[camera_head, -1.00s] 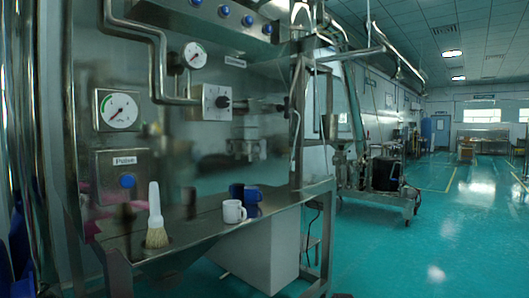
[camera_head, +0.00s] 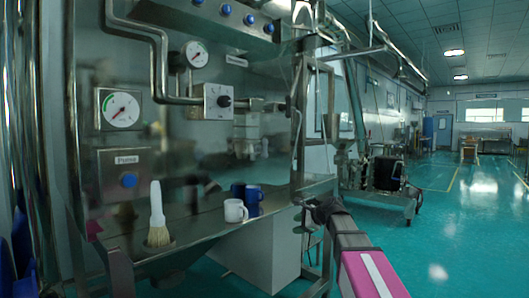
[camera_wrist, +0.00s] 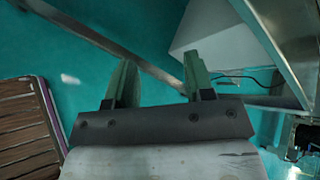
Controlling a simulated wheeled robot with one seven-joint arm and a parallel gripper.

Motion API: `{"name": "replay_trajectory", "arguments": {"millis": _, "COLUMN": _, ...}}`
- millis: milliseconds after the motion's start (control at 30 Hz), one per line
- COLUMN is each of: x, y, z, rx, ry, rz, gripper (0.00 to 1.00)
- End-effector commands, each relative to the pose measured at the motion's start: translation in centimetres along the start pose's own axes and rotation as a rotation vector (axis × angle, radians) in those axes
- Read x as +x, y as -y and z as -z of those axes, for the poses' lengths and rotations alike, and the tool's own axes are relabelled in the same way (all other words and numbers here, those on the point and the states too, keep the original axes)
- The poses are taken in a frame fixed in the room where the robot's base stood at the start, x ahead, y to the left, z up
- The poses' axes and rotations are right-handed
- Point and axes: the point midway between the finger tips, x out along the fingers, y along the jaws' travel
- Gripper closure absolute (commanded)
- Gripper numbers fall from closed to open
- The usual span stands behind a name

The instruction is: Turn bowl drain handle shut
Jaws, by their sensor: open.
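My gripper (camera_wrist: 158,68) shows in the wrist view with its two green fingers apart and nothing between them. Beyond the fingers are the teal floor and a steel bar (camera_wrist: 110,42). In the head view, the dark end of my arm is beside the right end of the steel bench (camera_head: 190,238), with the fingers not clear. I cannot pick out the bowl drain handle in either view, so the gripper's place relative to it cannot be told.
A brush (camera_head: 158,220), a white mug (camera_head: 235,211) and blue mugs (camera_head: 252,194) stand on the bench. A panel with gauges (camera_head: 121,108) and a knob box (camera_head: 213,102) rises behind. A pale box (camera_head: 262,258) stands below.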

Motion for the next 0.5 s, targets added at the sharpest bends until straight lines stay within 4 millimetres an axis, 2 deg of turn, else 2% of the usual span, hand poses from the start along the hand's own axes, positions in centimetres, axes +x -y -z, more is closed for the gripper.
{"name": "replay_trajectory", "arguments": {"millis": 33, "x": -0.7, "y": 2.5, "z": -1.8, "rx": 0.059, "ry": 0.041, "rz": 0.034, "gripper": 0.51}}
{"name": "replay_trajectory", "arguments": {"millis": 167, "x": -3.0, "y": 7.5, "z": -6.6, "rx": 0.238, "ry": 0.168, "rz": 0.098, "gripper": 0.51}}
{"name": "replay_trajectory", "arguments": {"millis": 300, "x": -6.1, "y": 12.5, "z": -12.0, "rx": 0.425, "ry": 0.318, "rz": 0.136, "gripper": 0.51}}
{"name": "replay_trajectory", "arguments": {"millis": 400, "x": -8.4, "y": 15.4, "z": -15.4, "rx": 0.541, "ry": 0.419, "rz": 0.141, "gripper": 0.51}}
{"name": "replay_trajectory", "arguments": {"millis": 500, "x": -10.4, "y": 17.4, "z": -18.2, "rx": 0.632, "ry": 0.502, "rz": 0.134, "gripper": 0.51}}
